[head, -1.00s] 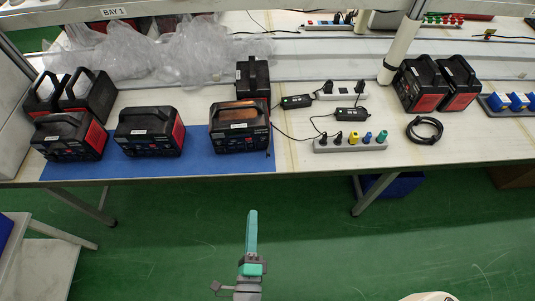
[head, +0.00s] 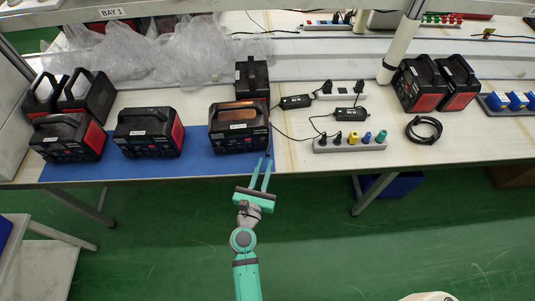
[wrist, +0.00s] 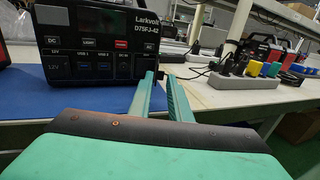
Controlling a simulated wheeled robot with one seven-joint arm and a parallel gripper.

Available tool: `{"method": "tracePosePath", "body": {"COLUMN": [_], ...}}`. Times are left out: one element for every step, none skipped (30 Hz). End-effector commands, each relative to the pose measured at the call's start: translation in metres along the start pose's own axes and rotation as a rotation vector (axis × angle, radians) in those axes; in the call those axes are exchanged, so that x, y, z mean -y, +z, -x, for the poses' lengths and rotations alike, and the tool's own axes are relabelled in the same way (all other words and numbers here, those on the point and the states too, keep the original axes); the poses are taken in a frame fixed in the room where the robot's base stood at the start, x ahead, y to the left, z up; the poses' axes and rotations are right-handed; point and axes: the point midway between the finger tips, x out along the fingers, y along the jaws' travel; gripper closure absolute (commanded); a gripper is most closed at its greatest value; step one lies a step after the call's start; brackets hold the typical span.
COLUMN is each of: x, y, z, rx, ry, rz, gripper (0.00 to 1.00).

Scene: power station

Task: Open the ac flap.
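The black power station (head: 238,140), labelled Larkvolt, stands at the front right of the blue mat. Its front panel (wrist: 88,45) fills the upper left of the wrist view, with DC, light and power buttons above a row of labelled ports. A small AC label shows at the lower right of the panel. My gripper (head: 263,174) is open and empty. Its two teal fingers (wrist: 160,84) point at the panel's lower right edge; I cannot tell whether they touch it.
The blue mat (head: 200,167) lies along the table's front edge. Two more power stations stand to the left on it. A power strip (head: 350,145) with coloured plugs, adapters and cables lies to the right. A coiled black cable (head: 424,129) is farther right.

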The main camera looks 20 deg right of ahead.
Motion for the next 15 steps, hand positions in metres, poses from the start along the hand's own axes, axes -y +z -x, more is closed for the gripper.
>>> {"method": "tracePosePath", "body": {"x": [0.000, 0.000, 0.001, 0.001, 0.001, 0.001, 0.001, 0.000, 0.000, 0.000, 0.000, 0.000, 0.000, -0.001, -0.001], "y": [0.001, 0.000, 0.001, 0.001, 0.000, 0.000, 0.001, 0.000, 0.000, 0.000, 0.000, 0.000, 0.000, 0.000, 0.000], "z": [-0.010, -0.015, -0.021, -0.025, -0.029, -0.035, -0.038, -0.041, -0.044, -0.047, -0.049, -0.051, -0.052, -0.053, -0.054], "rx": [0.002, 0.002, 0.002, 0.002, 0.001, 0.001, 0.002, 0.001, 0.000, 0.000, 0.000, 0.000, 0.000, 0.000, 0.000], "ry": [-0.001, -0.001, -0.001, -0.001, -0.001, -0.001, -0.001, -0.001, -0.001, 0.000, 0.000, 0.000, 0.000, 0.001, 0.001], "rz": [0.001, 0.000, 0.001, 0.001, 0.000, 0.001, 0.002, 0.002, 0.002, 0.002, 0.002, 0.002, 0.002, 0.002, 0.002], "gripper": [0.83, 0.83, 0.83, 0.83, 0.83, 0.83, 0.83, 0.83, 0.83, 0.83, 0.83, 0.83, 0.83, 0.83, 0.83]}}
